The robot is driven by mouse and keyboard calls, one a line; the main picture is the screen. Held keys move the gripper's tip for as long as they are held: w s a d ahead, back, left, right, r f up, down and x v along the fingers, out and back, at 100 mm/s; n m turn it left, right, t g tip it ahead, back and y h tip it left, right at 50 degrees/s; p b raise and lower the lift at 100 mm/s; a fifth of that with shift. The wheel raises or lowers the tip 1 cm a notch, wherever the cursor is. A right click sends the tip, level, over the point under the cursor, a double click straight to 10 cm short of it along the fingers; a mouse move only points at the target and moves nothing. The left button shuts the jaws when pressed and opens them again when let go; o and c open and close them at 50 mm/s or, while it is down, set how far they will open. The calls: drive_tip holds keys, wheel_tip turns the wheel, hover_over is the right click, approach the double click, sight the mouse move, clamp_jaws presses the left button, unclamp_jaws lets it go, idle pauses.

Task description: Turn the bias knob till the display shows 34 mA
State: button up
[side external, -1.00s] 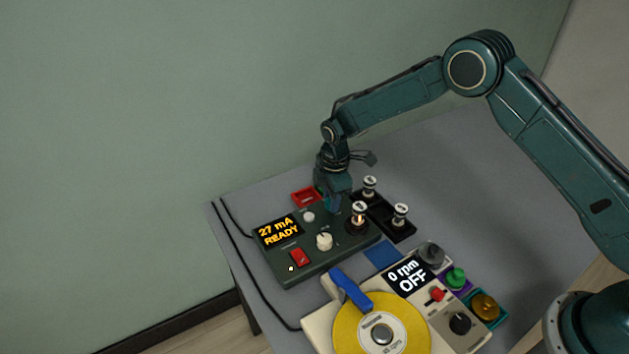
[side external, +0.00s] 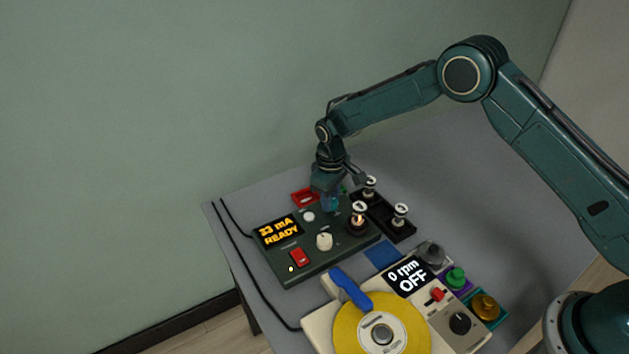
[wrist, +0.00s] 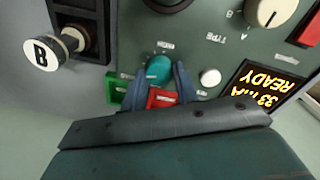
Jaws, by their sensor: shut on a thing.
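The dark green tester box (side external: 300,268) stands on the grey table. Its display (side external: 279,231) reads 33 mA READY in orange; it shows upside down in the wrist view (wrist: 262,88). The teal round knob (wrist: 159,69) is near the box's back edge, its small label too blurred to read. My gripper (wrist: 157,78) points down over it, one finger on each side, shut on the knob. In the side view my gripper (side external: 330,205) hides most of the knob.
A glowing tube (side external: 358,218) sits on the box, close to my gripper. A white knob (side external: 324,241), a red switch (side external: 300,257) and a red bin (side external: 303,196) are nearby. A yellow-disc machine (side external: 340,345) stands in front.

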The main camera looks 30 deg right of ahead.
drive_tip(key=shift+m, duration=1.6)
drive_tip(key=shift+s, duration=0.1)
drive_tip(key=o, duration=1)
drive_tip(key=r, duration=1.3)
drive_tip(key=shift+a+r, duration=0.35)
